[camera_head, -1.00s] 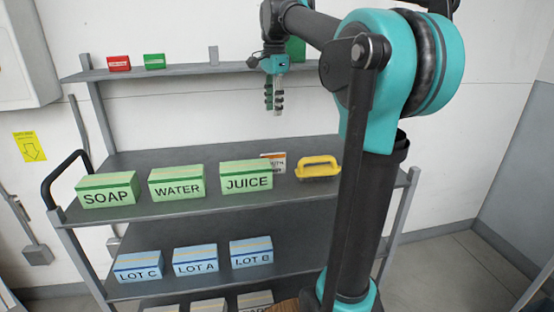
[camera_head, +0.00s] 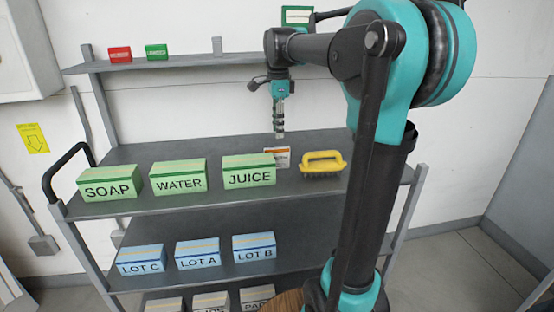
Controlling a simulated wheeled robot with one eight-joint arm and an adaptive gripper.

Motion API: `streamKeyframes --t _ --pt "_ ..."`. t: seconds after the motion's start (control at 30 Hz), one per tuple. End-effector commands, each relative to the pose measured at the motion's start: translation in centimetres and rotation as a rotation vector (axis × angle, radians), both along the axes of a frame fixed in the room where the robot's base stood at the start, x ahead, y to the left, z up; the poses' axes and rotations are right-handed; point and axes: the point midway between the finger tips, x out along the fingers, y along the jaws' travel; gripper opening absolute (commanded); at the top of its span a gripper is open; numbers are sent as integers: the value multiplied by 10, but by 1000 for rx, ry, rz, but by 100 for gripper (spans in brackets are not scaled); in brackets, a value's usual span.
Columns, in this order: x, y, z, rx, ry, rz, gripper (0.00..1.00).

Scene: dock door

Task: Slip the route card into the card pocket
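A small white card with an orange band, likely the route card (camera_head: 283,157), stands on the cart's upper deck, partly hidden behind the JUICE box. My gripper (camera_head: 279,134) points down just above it, apart from it. The fingers are seen nearly edge-on and overlap, so their opening is unclear; nothing shows held in them. A green-framed white holder (camera_head: 297,17), possibly the card pocket, is on the wall at the top, partly hidden by my arm.
Green SOAP (camera_head: 108,183), WATER (camera_head: 178,177) and JUICE (camera_head: 248,171) boxes line the upper deck. A yellow-handled brush (camera_head: 322,164) lies right of the card. Blue LOT boxes (camera_head: 197,252) sit below. The wall shelf (camera_head: 180,65) holds a red box (camera_head: 120,54) and a green box (camera_head: 157,51).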

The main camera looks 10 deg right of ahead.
Motion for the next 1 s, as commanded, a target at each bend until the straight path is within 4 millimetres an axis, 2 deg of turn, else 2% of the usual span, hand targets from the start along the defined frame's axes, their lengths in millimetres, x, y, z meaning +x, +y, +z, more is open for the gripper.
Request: streamKeyframes --t 0.23,0.5,0.63,0.83,1.0 --pt "1 1 -17 0 0 1 36" --pt "4 3 -53 0 0 1 36" --pt "4 3 -60 0 0 1 36" --pt "4 3 -61 0 0 1 36" --pt "3 3 -60 0 0 1 16"
